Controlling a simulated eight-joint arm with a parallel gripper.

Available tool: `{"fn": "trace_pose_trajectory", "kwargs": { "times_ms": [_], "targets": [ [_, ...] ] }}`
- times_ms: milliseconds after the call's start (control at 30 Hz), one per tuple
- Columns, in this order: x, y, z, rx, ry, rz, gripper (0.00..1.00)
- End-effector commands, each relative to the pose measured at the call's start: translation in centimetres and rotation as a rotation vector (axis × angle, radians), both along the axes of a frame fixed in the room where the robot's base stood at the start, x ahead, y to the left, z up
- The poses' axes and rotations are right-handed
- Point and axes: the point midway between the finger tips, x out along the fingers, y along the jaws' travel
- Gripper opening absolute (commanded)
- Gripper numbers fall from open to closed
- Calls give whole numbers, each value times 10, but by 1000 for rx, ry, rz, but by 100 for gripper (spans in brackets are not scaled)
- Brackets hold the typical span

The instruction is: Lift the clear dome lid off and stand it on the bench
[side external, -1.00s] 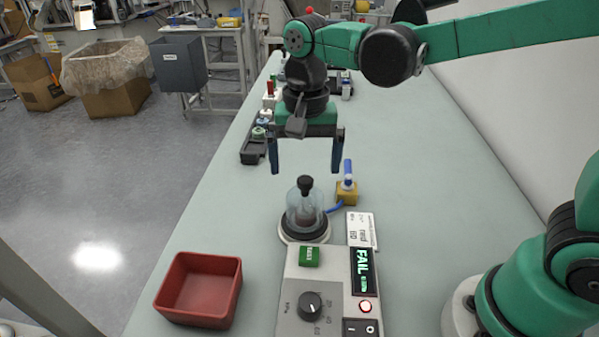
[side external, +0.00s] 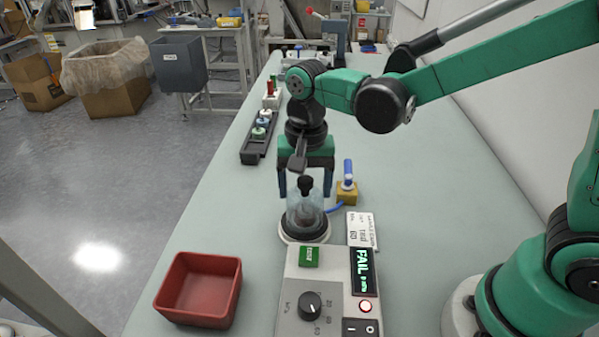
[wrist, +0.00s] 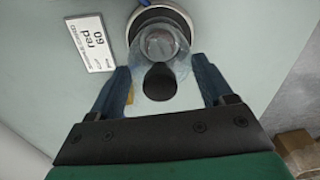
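The clear dome lid (side external: 305,213) with its black knob (side external: 306,184) sits upright on the round dark-ringed base of the tester. It also shows in the wrist view (wrist: 178,46), with the knob (wrist: 160,82) toward the gripper. A part under the dome is only dimly visible. My gripper (side external: 305,194) is above the dome, with its two blue fingers either side of the knob. In the wrist view the gripper (wrist: 160,76) is open, with gaps between each finger and the knob. Nothing is held.
The tester (side external: 328,290) has a green button, a dial and a screen reading FAIL. A red bin (side external: 199,290) stands left of it. A yellow block with a blue valve (side external: 347,190) is close on the right. A black rack (side external: 258,138) stands farther back. Bench is clear between rack and bin.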

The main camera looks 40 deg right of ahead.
Motion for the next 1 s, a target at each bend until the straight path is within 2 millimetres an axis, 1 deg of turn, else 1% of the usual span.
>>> {"fn": "trace_pose_trajectory", "kwargs": {
  "times_ms": [133,167,367,400,467,567,767,867,967,1000],
  "targets": [
    [0,0,0,0,0,0,21],
    [0,0,0,0,0,0,12],
    [0,0,1,0,0,0,12],
    [0,0,1,0,0,0,2],
    [0,0,3,0,0,0,0],
    [0,0,10,0,0,0,0],
    [0,0,34,0,0,0,0],
    [0,0,52,0,0,0,0],
    [0,0,75,0,0,0,0],
    [0,0,85,0,0,0,0]
  ]
}}
